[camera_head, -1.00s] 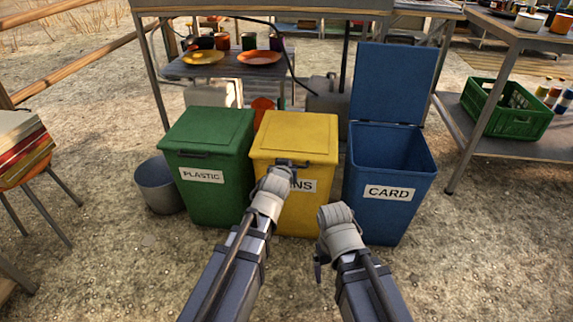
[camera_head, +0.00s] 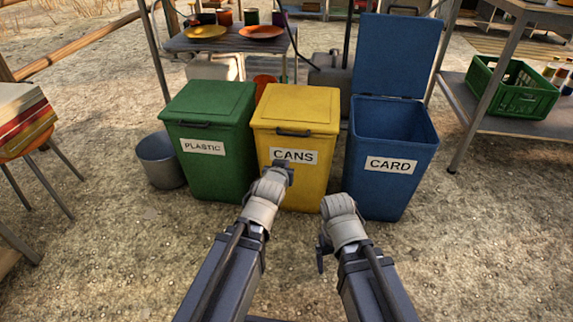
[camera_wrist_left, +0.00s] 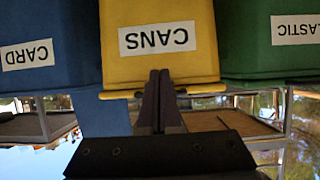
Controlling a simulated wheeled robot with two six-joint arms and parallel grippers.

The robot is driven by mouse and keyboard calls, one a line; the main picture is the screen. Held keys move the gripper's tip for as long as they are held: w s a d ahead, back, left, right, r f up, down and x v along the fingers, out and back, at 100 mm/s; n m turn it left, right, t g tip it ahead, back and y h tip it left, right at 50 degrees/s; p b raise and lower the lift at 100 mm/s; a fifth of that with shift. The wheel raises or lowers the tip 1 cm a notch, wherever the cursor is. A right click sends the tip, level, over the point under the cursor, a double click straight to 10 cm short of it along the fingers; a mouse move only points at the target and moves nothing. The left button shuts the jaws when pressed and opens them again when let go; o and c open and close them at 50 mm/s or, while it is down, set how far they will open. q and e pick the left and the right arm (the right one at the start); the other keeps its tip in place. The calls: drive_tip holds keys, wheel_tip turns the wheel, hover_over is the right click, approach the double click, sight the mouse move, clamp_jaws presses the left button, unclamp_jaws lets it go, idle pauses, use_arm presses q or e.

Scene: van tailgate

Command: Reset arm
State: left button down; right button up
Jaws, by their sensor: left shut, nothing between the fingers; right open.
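My left gripper (camera_head: 284,166) is shut and empty, in front of the yellow bin (camera_head: 310,175) just below its CANS label. In the left wrist view, which is upside down, its two dark fingers (camera_wrist_left: 159,98) lie together against the yellow bin's front; whether they touch it I cannot tell. My right gripper (camera_head: 321,254) is open and empty, low in front of the gap between the yellow and blue bins. Its fingers are partly hidden by its own wrist.
The yellow bin and the green PLASTIC bin (camera_head: 215,165) have shut lids. The blue CARD bin (camera_head: 382,188) has its lid raised. A grey bucket (camera_head: 160,160) stands left of the green bin. A green crate (camera_head: 510,90) sits on the right shelf. The ground in front is clear.

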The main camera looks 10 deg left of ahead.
use_arm(q)
drive_tip(key=s+d+r+m+g+y+p, duration=0.1)
drive_tip(key=s+d+r+g+p, duration=0.15)
drive_tip(key=s+g+p, duration=0.4)
drive_tip(key=s+d+r+m+g+p, duration=0.1)
drive_tip(key=s+r+m+g+p, duration=0.2)
drive_tip(key=s+p, duration=0.6)
drive_tip(key=s+d+r+g+y+p, duration=0.1)
drive_tip(key=s+d+r+g+p, duration=0.1)
drive_tip(key=s+r+g+p, duration=0.4)
wheel_tip(320, 180, up, 34)
drive_tip(key=s+t+p, duration=0.1)
drive_tip(key=t+p, duration=0.1)
drive_tip(key=p, duration=3.5)
drive_tip(key=shift+a+r+h, duration=0.15)
drive_tip(key=shift+r+h, duration=0.1)
drive_tip(key=shift+h, duration=0.05)
